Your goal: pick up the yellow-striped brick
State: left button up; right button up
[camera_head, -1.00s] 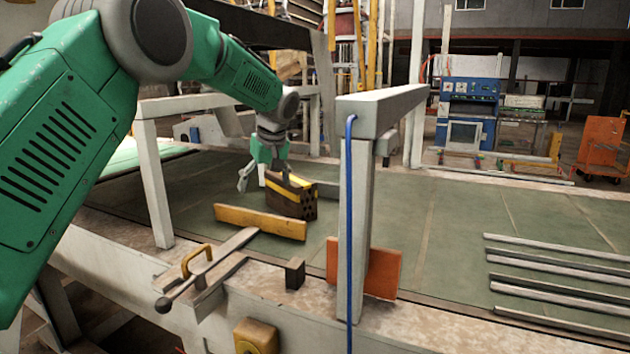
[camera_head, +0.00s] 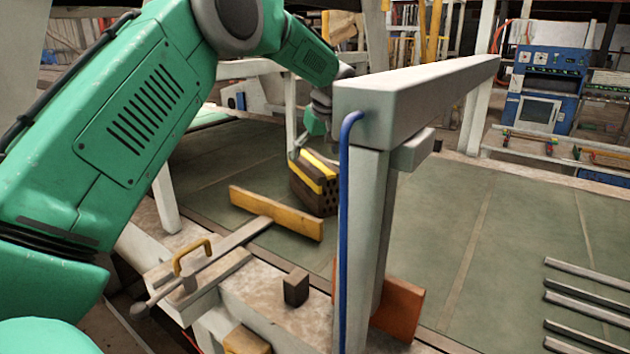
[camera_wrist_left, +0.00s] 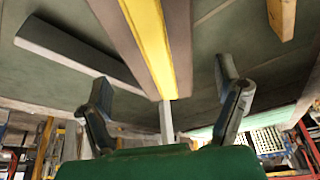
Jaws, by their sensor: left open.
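The yellow-striped brick (camera_head: 314,184) is dark brown with yellow bands and a face full of holes. It rests on the green-grey table, behind the yellow bar. My left gripper (camera_head: 306,146) is open just above the brick's far upper side, partly hidden by the grey post beam. In the left wrist view the brick (camera_wrist_left: 150,45) shows as a brown block with a yellow stripe, lying between the two spread fingers of the gripper (camera_wrist_left: 163,75). I cannot tell whether either finger touches it. My right gripper is not in view.
A grey post and beam (camera_head: 420,95) with a blue cable stands right of the brick. A yellow bar (camera_head: 277,213) lies in front of it. An orange plate (camera_head: 399,310) leans by the post. Several metal bars (camera_head: 590,285) lie at right; the table between is clear.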

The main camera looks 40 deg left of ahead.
aim_at(316, 162)
pick_arm(q)
jog(key=shift+x, duration=0.75)
jog(key=x, duration=0.1)
jog(key=p+x, duration=0.1)
jog(key=x, duration=0.1)
jog(key=shift+d+f, duration=0.25)
jog(key=shift+f, duration=0.15)
jog(key=shift+a+f, duration=0.25)
jog(key=shift+f, duration=0.1)
jog(key=shift+a, duration=0.25)
jog(key=c, duration=1.7)
jog(key=shift+w+d+r, duration=0.1)
jog(key=shift+d+r, duration=0.05)
jog(key=shift+c, duration=0.3)
